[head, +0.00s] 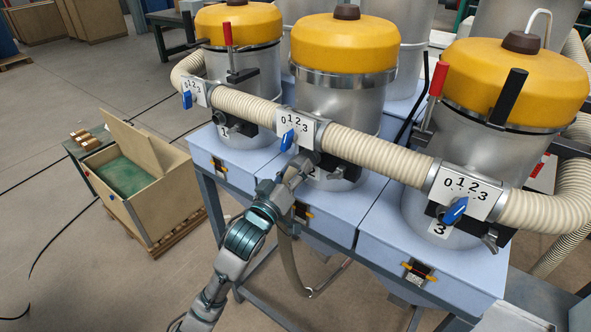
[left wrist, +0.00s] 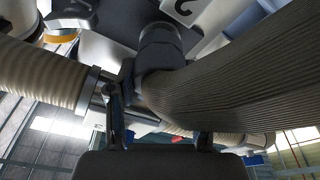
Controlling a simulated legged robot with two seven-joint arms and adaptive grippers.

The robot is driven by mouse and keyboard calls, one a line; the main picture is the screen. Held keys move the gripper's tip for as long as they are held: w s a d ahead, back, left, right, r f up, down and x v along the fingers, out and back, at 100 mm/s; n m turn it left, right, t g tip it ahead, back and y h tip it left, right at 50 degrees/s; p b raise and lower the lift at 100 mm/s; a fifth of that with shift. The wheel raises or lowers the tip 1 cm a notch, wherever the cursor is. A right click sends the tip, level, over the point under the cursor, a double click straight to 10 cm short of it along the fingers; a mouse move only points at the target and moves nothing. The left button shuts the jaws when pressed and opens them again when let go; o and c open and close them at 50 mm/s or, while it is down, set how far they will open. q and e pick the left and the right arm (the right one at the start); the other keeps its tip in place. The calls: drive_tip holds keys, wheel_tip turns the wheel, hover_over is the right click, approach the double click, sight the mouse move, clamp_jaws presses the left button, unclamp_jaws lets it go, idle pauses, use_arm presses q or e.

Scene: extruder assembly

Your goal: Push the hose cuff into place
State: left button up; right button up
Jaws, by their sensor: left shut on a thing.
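My left gripper (head: 298,172) reaches up in front of the middle hopper, below the valve plate marked 0 1 2 3 (head: 297,128). In the left wrist view its fingers close around the black hose cuff (left wrist: 161,48), where a ribbed hose (left wrist: 235,75) begins. The cuff's upper end meets dark parts under the hopper; I cannot tell how far it is seated. In the head view the gripper hides the cuff, and the loose hose (head: 291,262) hangs below it. My right gripper is out of view.
A thick ribbed hose (head: 375,152) runs across the fronts of the yellow-lidded hoppers (head: 343,44), through valve plates with blue handles. Blue-grey boxes (head: 385,240) on a frame stand below.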

use_arm(q)
drive_tip(key=shift+w+d, duration=0.35)
drive_tip(key=shift+w, duration=0.1)
drive_tip(key=o, duration=1.3)
drive_tip(key=shift+c, duration=0.2)
drive_tip(key=shift+s+a, duration=0.1)
drive_tip(key=v, duration=1.1)
drive_tip(key=shift+s+a, duration=0.15)
drive_tip(key=shift+s, duration=0.15)
drive_tip(key=shift+f, duration=0.1)
